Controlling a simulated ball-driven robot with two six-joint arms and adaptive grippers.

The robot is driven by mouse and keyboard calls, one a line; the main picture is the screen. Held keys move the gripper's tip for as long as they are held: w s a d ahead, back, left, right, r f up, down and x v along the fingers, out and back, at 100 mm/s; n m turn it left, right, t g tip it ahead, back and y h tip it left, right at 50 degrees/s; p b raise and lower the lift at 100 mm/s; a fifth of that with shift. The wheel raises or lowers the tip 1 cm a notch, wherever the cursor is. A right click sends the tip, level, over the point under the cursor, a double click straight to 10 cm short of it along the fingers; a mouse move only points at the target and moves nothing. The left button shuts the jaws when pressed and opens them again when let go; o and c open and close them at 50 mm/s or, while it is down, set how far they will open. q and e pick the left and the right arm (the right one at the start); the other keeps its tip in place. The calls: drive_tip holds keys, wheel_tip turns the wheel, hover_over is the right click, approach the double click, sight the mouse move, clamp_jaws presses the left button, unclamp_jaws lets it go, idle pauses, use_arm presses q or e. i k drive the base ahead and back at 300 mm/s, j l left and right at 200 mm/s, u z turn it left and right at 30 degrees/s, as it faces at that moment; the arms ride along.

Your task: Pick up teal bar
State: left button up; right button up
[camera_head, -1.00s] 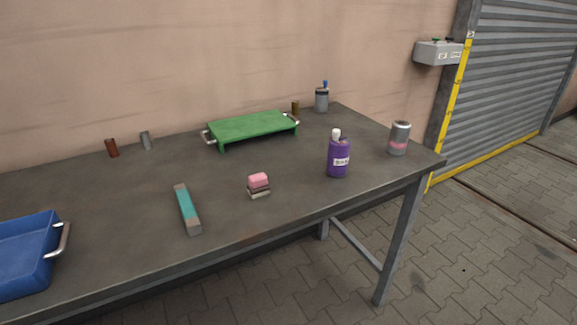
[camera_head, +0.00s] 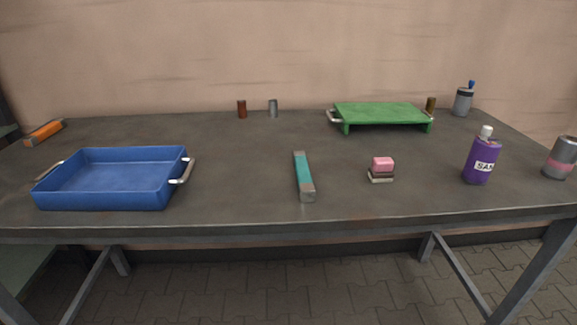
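The teal bar (camera_head: 303,174) lies flat on the dark grey table (camera_head: 240,200), near the middle and towards the front edge. It is long and narrow, with a teal top and grey-brown ends, and points away from me. Nothing touches it. Neither of my grippers shows in the head view.
Left of the bar is an empty blue tray (camera_head: 112,180) with metal handles. Right are a pink-topped block (camera_head: 382,169), a purple bottle (camera_head: 480,160) and a grey can (camera_head: 561,158). A green raised stand (camera_head: 381,114) is behind. The table around the bar is clear.

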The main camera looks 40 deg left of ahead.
sight(307, 188)
drive_tip(key=u, duration=1)
